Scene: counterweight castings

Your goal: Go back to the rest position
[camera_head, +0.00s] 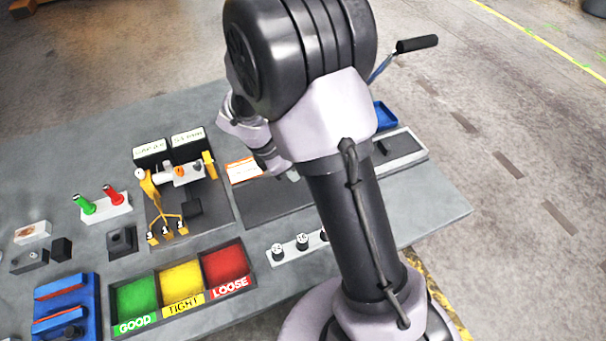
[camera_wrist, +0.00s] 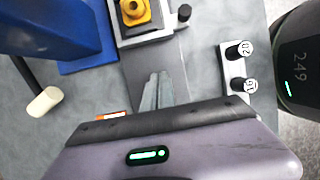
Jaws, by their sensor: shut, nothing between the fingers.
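My gripper (camera_wrist: 157,92) shows in the wrist view as two grey fingers close together, shut and empty. The fingers are over a dark plate on the grey table. In the head view my arm rises in front of the right part of the table and hides the gripper.
The grey table (camera_head: 455,205) carries green, yellow and red bins (camera_head: 225,265) marked GOOD, TIGHT and LOOSE. In the wrist view a blue body (camera_wrist: 98,30) stands upper left, a yellow part (camera_wrist: 135,12) at the top, and a numbered peg block (camera_wrist: 232,68) to the right.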

